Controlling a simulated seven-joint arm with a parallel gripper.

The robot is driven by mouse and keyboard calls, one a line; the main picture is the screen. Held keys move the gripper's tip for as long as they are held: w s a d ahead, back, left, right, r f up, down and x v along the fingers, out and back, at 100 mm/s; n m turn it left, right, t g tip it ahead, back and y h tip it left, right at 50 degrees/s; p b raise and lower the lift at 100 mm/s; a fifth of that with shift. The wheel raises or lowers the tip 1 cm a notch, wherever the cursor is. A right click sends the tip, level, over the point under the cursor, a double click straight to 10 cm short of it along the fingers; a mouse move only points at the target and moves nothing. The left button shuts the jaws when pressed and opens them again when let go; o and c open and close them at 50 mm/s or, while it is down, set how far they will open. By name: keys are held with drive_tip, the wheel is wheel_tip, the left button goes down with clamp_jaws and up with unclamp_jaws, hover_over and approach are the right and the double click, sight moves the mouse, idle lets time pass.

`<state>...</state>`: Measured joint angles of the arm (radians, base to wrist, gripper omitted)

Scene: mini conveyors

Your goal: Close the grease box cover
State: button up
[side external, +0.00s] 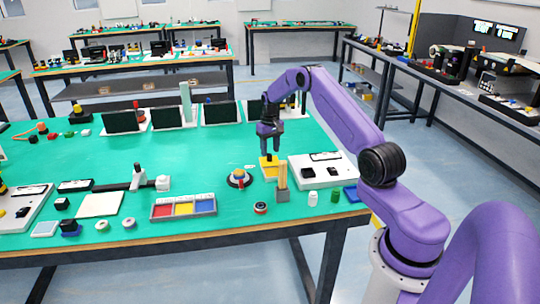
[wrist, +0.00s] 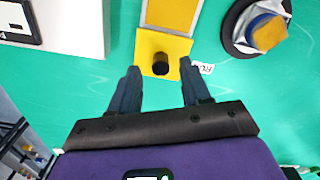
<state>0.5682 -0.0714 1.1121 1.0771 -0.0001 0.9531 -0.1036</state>
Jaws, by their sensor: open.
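The grease box (wrist: 172,12) shows at the top of the wrist view as a yellow interior with a pale rim, cut off by the frame edge. Its yellow cover (wrist: 148,44) with a black knob (wrist: 160,64) lies at the near end of the box, leaving the interior exposed. In the side view the yellow cover (side external: 269,162) is under my gripper (side external: 270,153). My gripper (wrist: 159,68) is open, its two fingers on either side of the knob in the picture. I cannot tell their height above it or whether they touch the cover.
A round dark-based button with a yellow and blue top (wrist: 266,30) sits right of the box. A white panel (side external: 322,171) stands beside it, and a wooden block (side external: 282,176) stands in front. A three-colour tray (side external: 183,207) lies to the left on the green table.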

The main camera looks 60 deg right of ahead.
sight(270, 155)
drive_tip(key=shift+f, duration=1.6)
clamp_jaws()
drive_tip(key=shift+a, duration=0.1)
drive_tip(key=shift+s+a, duration=2.45)
drive_tip(key=shift+s, duration=0.05)
